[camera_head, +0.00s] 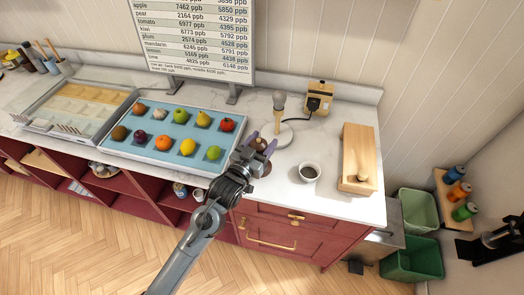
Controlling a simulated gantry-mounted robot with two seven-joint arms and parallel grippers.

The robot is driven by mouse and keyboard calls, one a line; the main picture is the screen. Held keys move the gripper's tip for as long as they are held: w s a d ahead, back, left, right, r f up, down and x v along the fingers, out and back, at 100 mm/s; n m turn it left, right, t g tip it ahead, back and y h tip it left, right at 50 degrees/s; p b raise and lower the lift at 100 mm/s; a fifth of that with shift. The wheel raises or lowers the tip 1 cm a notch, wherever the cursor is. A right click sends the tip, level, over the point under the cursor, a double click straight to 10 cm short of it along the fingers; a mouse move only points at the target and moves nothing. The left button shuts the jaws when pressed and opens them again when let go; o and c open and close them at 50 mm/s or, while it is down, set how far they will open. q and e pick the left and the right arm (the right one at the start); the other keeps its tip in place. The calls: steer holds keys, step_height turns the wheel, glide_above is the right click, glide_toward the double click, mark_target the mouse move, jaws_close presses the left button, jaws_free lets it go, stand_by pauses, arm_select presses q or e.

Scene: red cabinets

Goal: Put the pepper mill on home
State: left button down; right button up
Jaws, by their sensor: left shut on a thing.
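My left gripper (262,146) reaches over the counter with purple fingers, shut on a small brown round-topped thing, which looks like the pepper mill (258,143). The gripper and wrist hide most of it. I cannot tell whether its bottom touches the counter. It is left of a white round base (283,138) with a grey-headed upright device (279,101). No spot labelled home is readable, so I cannot tell where home is.
A blue tray of fruit (146,154) lies left of the gripper. A dark-filled cup (310,171) and a wooden box (350,155) stand to the right. Green bins (411,262) stand beyond the counter's right end.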

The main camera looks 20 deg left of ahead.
arm_select(q)
steer(key=shift+f, duration=1.95)
steer(key=shift+b, duration=0.3)
steer(key=shift+c, duration=1.7)
jaws_free()
steer(key=shift+f, duration=0.2)
steer(key=shift+r, duration=0.15)
